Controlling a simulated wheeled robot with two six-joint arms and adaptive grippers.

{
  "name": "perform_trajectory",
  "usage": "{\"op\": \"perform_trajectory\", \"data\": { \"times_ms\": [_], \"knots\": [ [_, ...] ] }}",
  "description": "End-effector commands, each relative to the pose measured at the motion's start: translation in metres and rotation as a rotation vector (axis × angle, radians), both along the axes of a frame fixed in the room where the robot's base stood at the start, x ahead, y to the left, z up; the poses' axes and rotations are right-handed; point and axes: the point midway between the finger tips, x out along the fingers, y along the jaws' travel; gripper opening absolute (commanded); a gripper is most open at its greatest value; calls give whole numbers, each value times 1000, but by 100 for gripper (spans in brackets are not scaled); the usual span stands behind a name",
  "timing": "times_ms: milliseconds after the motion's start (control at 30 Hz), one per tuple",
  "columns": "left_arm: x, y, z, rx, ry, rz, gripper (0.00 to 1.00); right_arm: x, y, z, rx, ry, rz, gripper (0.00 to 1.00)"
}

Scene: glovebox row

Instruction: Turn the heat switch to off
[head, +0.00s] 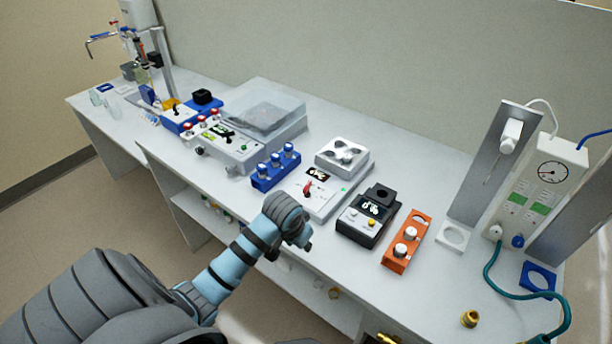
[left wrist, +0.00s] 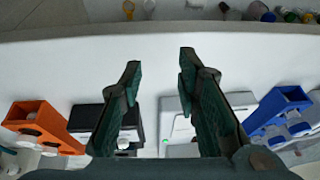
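A white unit (head: 327,203) with a red lever switch (head: 308,190) and a small green light stands mid-bench in the head view. Its label is too small to read, so I cannot confirm that this is the heat switch. My left gripper (head: 303,242) is in front of this unit, near the bench's front edge; its fingers are mostly hidden there by my wrist. In the left wrist view my left gripper (left wrist: 160,64) is open and empty, with bare bench between its fingers. The unit's edge (left wrist: 172,105) shows behind the right finger. My right gripper is not in view.
Farther left is another white unit (head: 230,145) with red knobs.

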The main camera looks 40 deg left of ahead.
Motion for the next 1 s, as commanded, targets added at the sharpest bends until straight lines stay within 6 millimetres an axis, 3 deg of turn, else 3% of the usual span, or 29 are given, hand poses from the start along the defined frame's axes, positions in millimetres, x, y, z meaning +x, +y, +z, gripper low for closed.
{"op": "perform_trajectory", "data": {
  "times_ms": [33, 100, 200, 300, 400, 567, 800, 1000],
  "knots": [
    [22, 14, 22, 2, -16, 23, 30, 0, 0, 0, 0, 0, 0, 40],
    [47, 32, 55, -10, -29, 64, 30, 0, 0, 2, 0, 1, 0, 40],
    [73, 55, 104, -32, -47, 120, 30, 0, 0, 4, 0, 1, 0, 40],
    [89, 73, 145, -56, -64, 165, 30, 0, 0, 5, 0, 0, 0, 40],
    [96, 82, 163, -73, -70, 191, 30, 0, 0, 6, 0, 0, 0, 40],
    [105, 84, 140, -80, -67, 193, 30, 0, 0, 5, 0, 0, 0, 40],
    [131, 90, 74, -80, -68, 194, 30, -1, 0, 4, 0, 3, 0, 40],
    [146, 94, 39, -77, -72, 191, 30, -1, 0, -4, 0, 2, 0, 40]
  ]
}}
